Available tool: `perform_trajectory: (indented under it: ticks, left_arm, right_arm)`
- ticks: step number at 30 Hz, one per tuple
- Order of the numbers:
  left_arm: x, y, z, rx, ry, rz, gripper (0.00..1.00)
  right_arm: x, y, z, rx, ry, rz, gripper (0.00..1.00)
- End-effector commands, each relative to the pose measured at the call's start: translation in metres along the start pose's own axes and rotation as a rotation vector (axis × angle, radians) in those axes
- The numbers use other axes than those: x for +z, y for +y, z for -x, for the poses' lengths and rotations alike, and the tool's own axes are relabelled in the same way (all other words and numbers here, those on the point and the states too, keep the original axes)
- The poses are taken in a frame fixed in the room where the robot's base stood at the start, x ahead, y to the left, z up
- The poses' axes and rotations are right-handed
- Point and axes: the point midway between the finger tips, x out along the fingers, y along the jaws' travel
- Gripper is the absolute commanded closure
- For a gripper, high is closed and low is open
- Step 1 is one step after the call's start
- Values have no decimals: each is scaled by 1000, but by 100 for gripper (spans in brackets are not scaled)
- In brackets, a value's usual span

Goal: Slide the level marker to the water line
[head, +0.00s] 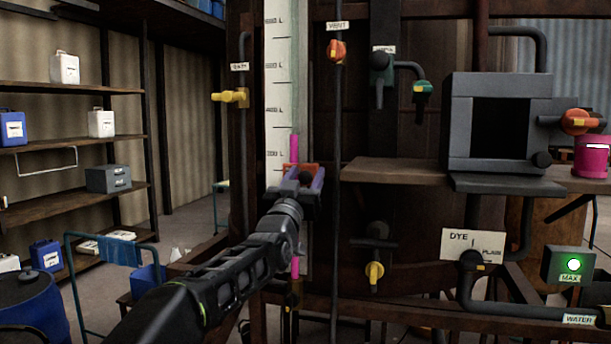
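The level gauge is a white scale strip (278,85) with litre marks, beside a clear tube. Magenta liquid (294,147) stands in the tube, its top a little above the 300 L label. The orange-red level marker (300,168) sits on the gauge below that top and below the 300 L label. My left gripper (304,178) is right in front of the marker, its purple fingers apart, with a dark part between them. The fingers and wrist hide the marker's lower part; whether they touch it I cannot tell. My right gripper is not in view.
A vertical pipe with the orange VENT valve (337,50) runs close right of the gauge. A yellow valve (231,97) is to its left. A wooden shelf (395,171) and dark box (458,120) stand right. A green-lit MAX box (569,266) is lower right.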

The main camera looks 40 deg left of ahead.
Motion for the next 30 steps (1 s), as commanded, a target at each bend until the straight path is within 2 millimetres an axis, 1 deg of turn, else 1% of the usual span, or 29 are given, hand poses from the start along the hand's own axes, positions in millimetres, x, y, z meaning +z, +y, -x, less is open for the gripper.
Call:
perform_trajectory:
  ticks: [1, 2, 17, 30]
  left_arm:
    - [0, 0, 0, 0, 0, 0, 56]
    - [0, 0, 0, 0, 0, 0, 58]
    - [0, 0, 0, 1, 0, 0, 99]
    - [0, 1, 0, 1, 0, 1, 100]
  right_arm:
    - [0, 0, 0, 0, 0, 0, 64]
    - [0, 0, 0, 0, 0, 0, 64]
    - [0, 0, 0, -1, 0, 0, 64]
    - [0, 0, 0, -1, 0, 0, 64]
